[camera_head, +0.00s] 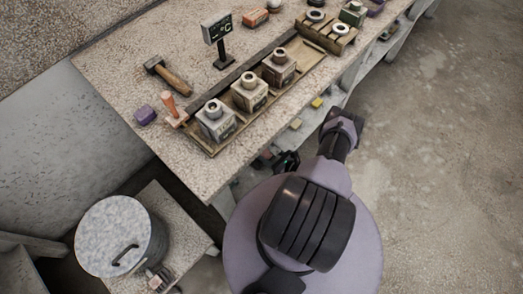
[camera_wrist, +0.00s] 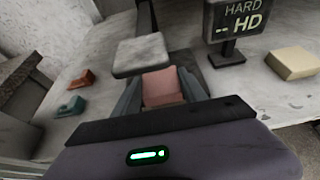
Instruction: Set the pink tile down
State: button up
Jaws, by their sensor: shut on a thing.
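The pink tile (camera_wrist: 162,85) is in the wrist view, upright between the two fingers of my gripper (camera_wrist: 161,94). The gripper is shut on it. Just beyond the tile is a grey square slab (camera_wrist: 141,54), which looks close to the tile's top edge; I cannot tell whether they touch. In the head view my gripper (camera_head: 285,162) shows only as a dark part with a green light, by the bench's front edge. The tile cannot be made out there.
A dark display reading "HARD -- HD" (camera_wrist: 236,27) stands to the right of the slab. A cream block (camera_wrist: 291,63) lies further right. Small teal (camera_wrist: 71,107) and red (camera_wrist: 81,79) pieces lie at left. A wooden tray (camera_head: 208,147) with several blocks lines the bench top.

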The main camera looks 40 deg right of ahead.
jog(key=w, duration=0.2)
jog(key=w+b, duration=0.1)
jog(key=shift+w+a+f, duration=0.15)
jog(key=shift+w+a, duration=0.05)
jog(key=shift+w, duration=0.2)
jog(key=shift+f+b, duration=0.35)
jog(key=shift+b, duration=0.1)
jog(key=shift+d+r, duration=0.1)
jog(key=shift+r, duration=0.1)
jog(key=shift+s+f, duration=0.1)
jog(key=shift+f, duration=0.05)
jog(key=o, duration=1.5)
